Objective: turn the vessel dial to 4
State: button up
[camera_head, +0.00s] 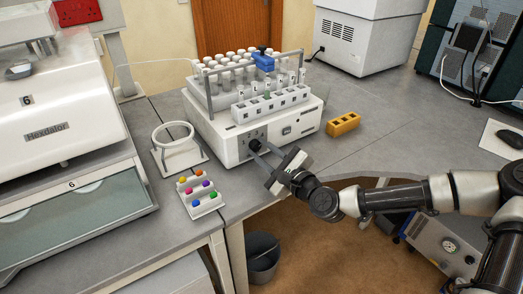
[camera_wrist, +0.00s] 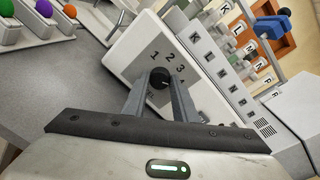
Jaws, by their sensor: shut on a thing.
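The vessel dial (camera_wrist: 160,77) is a small black knob on the front panel of the white dissolution machine (camera_head: 229,146). Numbers 1, 2, 3 and a partly cut 4 are printed in an arc above it in the wrist view. My gripper (camera_wrist: 160,88) is shut on the dial, one finger on each side. The dial's pointer mark is too small to read surely.
A white ring stand (camera_head: 179,157) and a rack of coloured pieces (camera_head: 201,196) stand left of my gripper. A yellow block (camera_head: 343,124) lies right of the machine. Labelled vials (camera_head: 270,102) stand on top. The bench's front edge is below my arm.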

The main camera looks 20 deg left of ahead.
jog(key=o, duration=1)
jog(key=shift+o, duration=0.2)
jog(key=shift+d, duration=0.1)
jog(key=p+v, duration=0.5)
jog(key=v, duration=1.2)
jog(key=shift+s, duration=0.15)
